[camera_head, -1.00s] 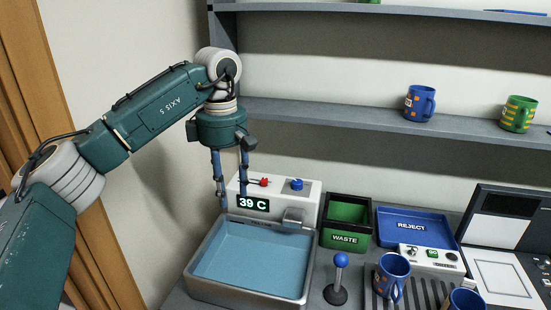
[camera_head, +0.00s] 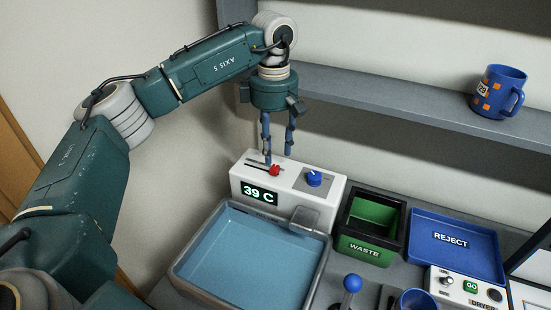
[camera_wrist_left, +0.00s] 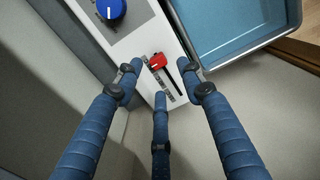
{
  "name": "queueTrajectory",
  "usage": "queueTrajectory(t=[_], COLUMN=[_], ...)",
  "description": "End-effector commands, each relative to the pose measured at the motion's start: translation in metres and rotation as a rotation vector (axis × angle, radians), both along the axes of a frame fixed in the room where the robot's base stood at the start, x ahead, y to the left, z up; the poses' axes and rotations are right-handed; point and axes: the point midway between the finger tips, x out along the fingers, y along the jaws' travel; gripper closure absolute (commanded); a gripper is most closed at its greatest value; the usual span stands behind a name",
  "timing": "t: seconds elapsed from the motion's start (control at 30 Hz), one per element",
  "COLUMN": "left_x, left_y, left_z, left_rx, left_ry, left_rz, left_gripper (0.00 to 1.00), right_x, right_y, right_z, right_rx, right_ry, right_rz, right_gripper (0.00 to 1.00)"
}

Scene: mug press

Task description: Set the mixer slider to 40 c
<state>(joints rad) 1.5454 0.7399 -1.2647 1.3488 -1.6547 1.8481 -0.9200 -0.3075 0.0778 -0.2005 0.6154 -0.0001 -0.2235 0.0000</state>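The white mixer box (camera_head: 325,207) has a display (camera_head: 259,194) reading 39 C. Its red slider knob (camera_head: 275,170) sits in a dark slot on the top, left of a blue dial (camera_head: 314,178). My left gripper (camera_head: 278,158) points down over the slot, its blue fingers spread. In the left wrist view, the gripper (camera_wrist_left: 160,77) is open, with the red knob (camera_wrist_left: 157,62) between the two side fingertips and a third finger below it. I cannot tell whether any finger touches the knob. The right gripper is not in view.
A basin of water (camera_head: 178,268) lies in front of the mixer. A green waste bin (camera_head: 351,250) and blue reject tray (camera_head: 418,219) are to the right. A blue-knobbed lever (camera_head: 352,283) stands nearer. A blue mug (camera_head: 498,92) sits on the shelf (camera_head: 400,112) behind.

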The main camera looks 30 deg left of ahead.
Motion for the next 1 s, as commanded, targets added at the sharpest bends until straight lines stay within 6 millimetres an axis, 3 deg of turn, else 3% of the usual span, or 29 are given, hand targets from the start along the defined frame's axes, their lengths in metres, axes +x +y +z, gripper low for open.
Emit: queueTrajectory(t=[0.3, 0.7, 0.9, 1.0], left_x=[0.000, 0.000, 0.000, 0.000], left_y=[0.000, 0.000, 0.000, 0.000], left_z=[-0.048, -0.058, -0.058, -0.057], left_rx=[0.001, 0.000, 0.001, 0.000], left_ry=[0.002, 0.000, 0.000, -0.001], left_rz=[0.001, 0.001, 0.001, 0.001], left_gripper=[0.61, 0.61, 0.99, 1.00], right_x=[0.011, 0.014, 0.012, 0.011], right_y=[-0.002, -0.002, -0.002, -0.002], right_z=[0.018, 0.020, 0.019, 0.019], right_rx=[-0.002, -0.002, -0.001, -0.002], right_ry=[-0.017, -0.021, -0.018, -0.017], right_rz=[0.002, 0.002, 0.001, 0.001], right_gripper=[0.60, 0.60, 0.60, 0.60])
